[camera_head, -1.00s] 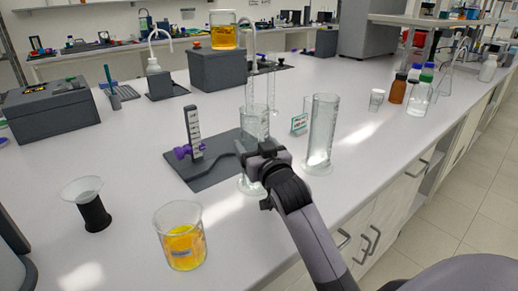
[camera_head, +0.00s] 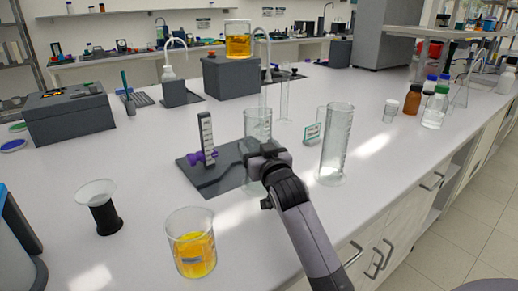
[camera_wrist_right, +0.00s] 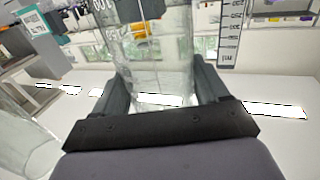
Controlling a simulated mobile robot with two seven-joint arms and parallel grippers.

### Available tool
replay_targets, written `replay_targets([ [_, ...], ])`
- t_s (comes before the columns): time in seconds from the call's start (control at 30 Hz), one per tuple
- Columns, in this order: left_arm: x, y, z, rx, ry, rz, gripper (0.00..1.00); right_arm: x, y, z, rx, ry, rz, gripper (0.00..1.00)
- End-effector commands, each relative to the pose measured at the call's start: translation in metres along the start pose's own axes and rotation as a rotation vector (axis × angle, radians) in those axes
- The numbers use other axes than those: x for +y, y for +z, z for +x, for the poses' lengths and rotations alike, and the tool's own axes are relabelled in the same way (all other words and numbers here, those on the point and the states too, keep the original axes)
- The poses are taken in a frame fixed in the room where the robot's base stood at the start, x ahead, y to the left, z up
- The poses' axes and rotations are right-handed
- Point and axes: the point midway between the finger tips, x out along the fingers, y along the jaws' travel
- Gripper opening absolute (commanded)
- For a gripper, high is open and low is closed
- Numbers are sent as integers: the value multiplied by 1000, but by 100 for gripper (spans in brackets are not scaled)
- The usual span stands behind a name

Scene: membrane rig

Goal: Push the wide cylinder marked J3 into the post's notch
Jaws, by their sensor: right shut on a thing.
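The wide clear cylinder (camera_head: 257,122) is upright in my right gripper (camera_head: 258,158), at the right edge of a dark base plate (camera_head: 218,180). In the right wrist view the cylinder (camera_wrist_right: 155,50) stands between the two fingers, which close on its sides. I cannot read a J3 mark. The dark post (camera_head: 206,135) with a white scale and purple knob (camera_head: 201,157) stands left of the cylinder, with a gap between them. The notch is not clear. The scale shows in the right wrist view (camera_wrist_right: 230,35). I cannot tell whether the cylinder's foot touches the plate. My left gripper is not in view.
A tall clear cylinder (camera_head: 336,140) and a small sign (camera_head: 312,133) stand right of my gripper. A thin cylinder (camera_head: 284,98) is behind. A beaker of orange liquid (camera_head: 192,243) and a black-based funnel-like vessel (camera_head: 101,207) stand in front. White bench is clear between them.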

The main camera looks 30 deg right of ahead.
Motion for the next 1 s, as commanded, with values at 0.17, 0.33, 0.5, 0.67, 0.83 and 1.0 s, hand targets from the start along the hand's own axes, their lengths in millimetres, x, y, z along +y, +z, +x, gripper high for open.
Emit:
replay_targets([
  [0.17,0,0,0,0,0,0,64,0,0,1,-1,0,0,31],
  [0.33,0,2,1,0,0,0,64,-3,1,9,-1,0,0,31],
  [0.5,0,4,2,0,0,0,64,-6,1,19,-2,0,0,31],
  [0.67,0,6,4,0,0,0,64,-9,1,28,-1,0,0,31],
  [0.83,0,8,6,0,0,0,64,-12,1,38,-1,0,0,31],
  [1.0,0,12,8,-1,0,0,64,-16,2,48,-2,0,0,31],
])
